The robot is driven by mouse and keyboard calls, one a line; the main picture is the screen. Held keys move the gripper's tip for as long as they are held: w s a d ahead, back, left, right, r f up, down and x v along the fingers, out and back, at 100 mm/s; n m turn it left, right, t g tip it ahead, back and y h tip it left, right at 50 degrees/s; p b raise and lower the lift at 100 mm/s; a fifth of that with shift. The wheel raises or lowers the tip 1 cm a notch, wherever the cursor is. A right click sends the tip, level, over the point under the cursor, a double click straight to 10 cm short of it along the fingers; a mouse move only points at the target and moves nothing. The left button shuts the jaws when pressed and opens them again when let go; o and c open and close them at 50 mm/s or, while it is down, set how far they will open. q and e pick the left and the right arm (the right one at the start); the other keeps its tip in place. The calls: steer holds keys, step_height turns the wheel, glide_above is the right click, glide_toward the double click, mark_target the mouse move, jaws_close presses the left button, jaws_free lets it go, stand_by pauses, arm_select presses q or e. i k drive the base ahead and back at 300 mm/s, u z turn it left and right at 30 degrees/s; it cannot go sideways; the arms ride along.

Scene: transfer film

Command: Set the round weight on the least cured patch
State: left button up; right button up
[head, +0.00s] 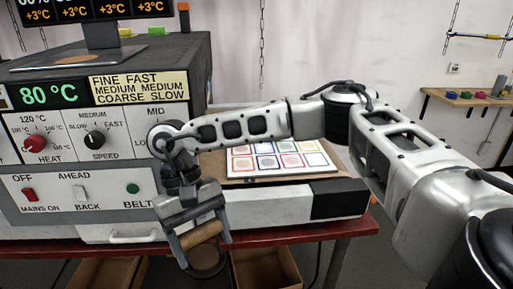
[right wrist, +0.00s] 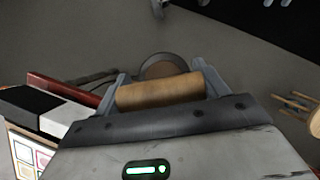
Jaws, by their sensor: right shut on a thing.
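My right gripper (head: 202,242) hangs in front of the machine, near the red table edge. It is shut on the wooden handle of the round weight (head: 200,235), whose dark round rim shows below the fingers. In the right wrist view the wooden handle (right wrist: 160,91) lies between the fingers of my gripper (right wrist: 160,85), with the round rim beyond it. The printed sheet with coloured square patches (head: 333,170) lies on the machine's right end, behind and right of the gripper; my arm crosses above it. How cured each patch is cannot be told. My left gripper is out of view.
The machine (head: 60,218) with heat, speed and belt controls fills the left. A red table (head: 345,228) bears it, with cardboard boxes (head: 265,268) below. A wooden shelf (head: 470,100) with coloured blocks is at the far right. The space in front of the table looks free.

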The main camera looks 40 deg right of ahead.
mark_target(264, 147)
steer(key=z, duration=0.55)
steer(key=k, duration=0.65)
steer(key=z, duration=1.05)
steer(key=i, duration=1)
steer(key=u, duration=0.6)
steer(key=i, duration=0.9)
steer(key=u, duration=0.85)
